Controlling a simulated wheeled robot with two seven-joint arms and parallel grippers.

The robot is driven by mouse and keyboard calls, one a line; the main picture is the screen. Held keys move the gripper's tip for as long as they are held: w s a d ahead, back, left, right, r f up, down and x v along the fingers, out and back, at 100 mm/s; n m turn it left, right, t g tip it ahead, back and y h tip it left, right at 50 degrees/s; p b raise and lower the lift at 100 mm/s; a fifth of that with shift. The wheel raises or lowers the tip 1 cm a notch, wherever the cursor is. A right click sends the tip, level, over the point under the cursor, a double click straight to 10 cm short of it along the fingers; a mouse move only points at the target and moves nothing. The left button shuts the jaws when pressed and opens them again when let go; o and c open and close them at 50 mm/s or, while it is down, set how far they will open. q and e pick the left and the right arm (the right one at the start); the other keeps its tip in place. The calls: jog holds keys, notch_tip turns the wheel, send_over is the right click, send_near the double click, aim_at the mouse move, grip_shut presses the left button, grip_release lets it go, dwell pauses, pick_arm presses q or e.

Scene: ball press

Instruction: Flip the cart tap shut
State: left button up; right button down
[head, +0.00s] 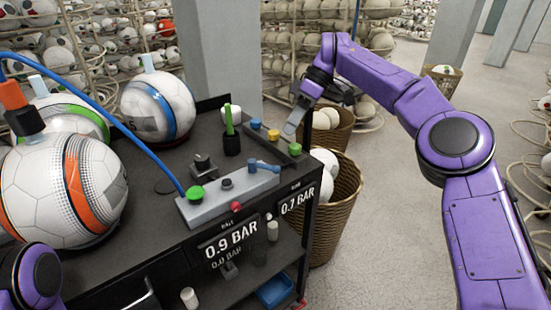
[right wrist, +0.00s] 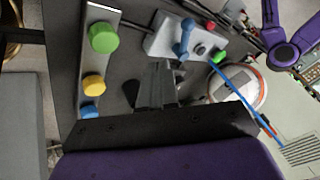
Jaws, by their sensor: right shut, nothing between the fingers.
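The cart tap is a blue lever (head: 264,166) on the right part of a grey metal box (head: 215,205) on the dark cart top. In the right wrist view the blue lever (right wrist: 186,40) stands out from the box, just beyond the fingers. My right gripper (head: 289,132) is shut and empty over the cart's right side, near a strip of coloured knobs and apart from the lever. Its fingers show in the right wrist view (right wrist: 160,85). My left arm shows only as a purple link at lower left; its gripper is out of view.
A green knob (head: 195,193) with a blue hose and a red button (head: 236,207) are on the box. A black holder with a green stick (head: 229,125) stands behind. Soccer balls (head: 65,190) fill the cart's left. A wicker basket (head: 335,210) stands at right.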

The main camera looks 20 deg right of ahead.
aim_at(264, 166)
jog(key=x, duration=0.6)
jog(key=shift+w+d, duration=0.1)
jog(key=shift+w, duration=0.15)
jog(key=s+a, duration=0.2)
jog(key=s, duration=0.1)
jog(key=shift+s+f, duration=0.1)
jog(key=shift+a+f, duration=0.1)
jog(key=shift+f, duration=0.05)
pick_arm(q)
jog(key=shift+w+f, duration=0.2)
jog(key=shift+f, duration=0.2)
